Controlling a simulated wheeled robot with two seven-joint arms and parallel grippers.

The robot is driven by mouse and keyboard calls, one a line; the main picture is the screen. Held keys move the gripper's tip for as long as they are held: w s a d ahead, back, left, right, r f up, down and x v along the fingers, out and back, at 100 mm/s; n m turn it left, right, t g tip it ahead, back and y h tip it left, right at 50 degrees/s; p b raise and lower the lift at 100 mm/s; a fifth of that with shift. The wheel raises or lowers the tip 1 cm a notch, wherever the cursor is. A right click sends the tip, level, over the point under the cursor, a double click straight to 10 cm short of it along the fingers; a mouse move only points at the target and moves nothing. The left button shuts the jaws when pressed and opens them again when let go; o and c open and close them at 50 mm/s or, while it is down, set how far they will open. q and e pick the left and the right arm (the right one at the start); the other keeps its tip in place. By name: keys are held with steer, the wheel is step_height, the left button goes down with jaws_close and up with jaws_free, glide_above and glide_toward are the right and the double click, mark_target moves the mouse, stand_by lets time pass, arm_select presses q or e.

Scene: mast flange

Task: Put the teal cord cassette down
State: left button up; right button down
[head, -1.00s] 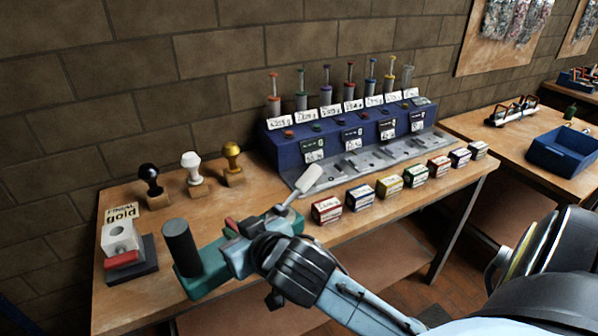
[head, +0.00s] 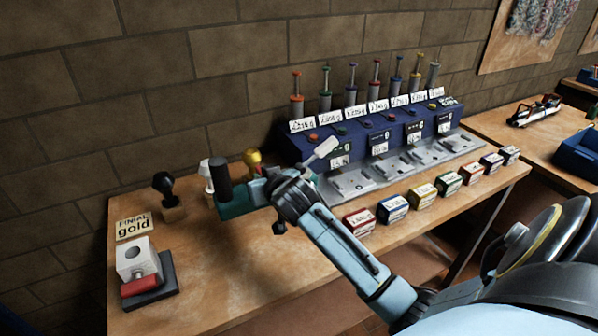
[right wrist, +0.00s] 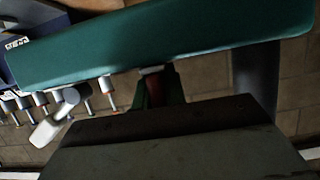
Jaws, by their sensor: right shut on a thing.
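The teal cord cassette (head: 233,210) is a long teal block with a dark upright cylinder (head: 220,176) at its left end. My right gripper (head: 266,190) is shut on it near the back left of the bench. The cassette partly hides the white knob (head: 205,170) and gold knob (head: 252,157). I cannot tell whether it touches the bench. In the right wrist view the teal cassette (right wrist: 160,42) spans the top. A pale paddle-shaped piece (head: 323,147) sticks out beside the gripper; it also shows in the wrist view (right wrist: 50,125). My left gripper is not in view.
A black knob (head: 166,186) stands left of the cassette, behind a "FINAL gold" card (head: 133,227). A white-and-red block on a dark base (head: 150,290) is at the front left. Several small boxes (head: 393,209) line the front right. The bench (head: 225,275) is clear at front middle.

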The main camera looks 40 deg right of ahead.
step_height(320, 180, down, 5)
steer(key=shift+r+b, duration=0.1)
steer(key=shift+b, duration=0.3)
steer(key=shift+f, duration=0.35)
steer(key=shift+f+b, duration=0.5)
steer(key=shift+f, duration=1.5)
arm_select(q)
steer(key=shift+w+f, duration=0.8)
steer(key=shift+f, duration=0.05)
arm_select(e)
steer(key=shift+r, duration=0.1)
steer(key=c, duration=1.9)
jaws_free()
steer(key=shift+f, duration=0.3)
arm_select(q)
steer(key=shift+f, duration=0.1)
arm_select(e)
steer(key=o, duration=0.4)
steer(key=shift+o, duration=0.2)
steer(key=shift+r, duration=0.1)
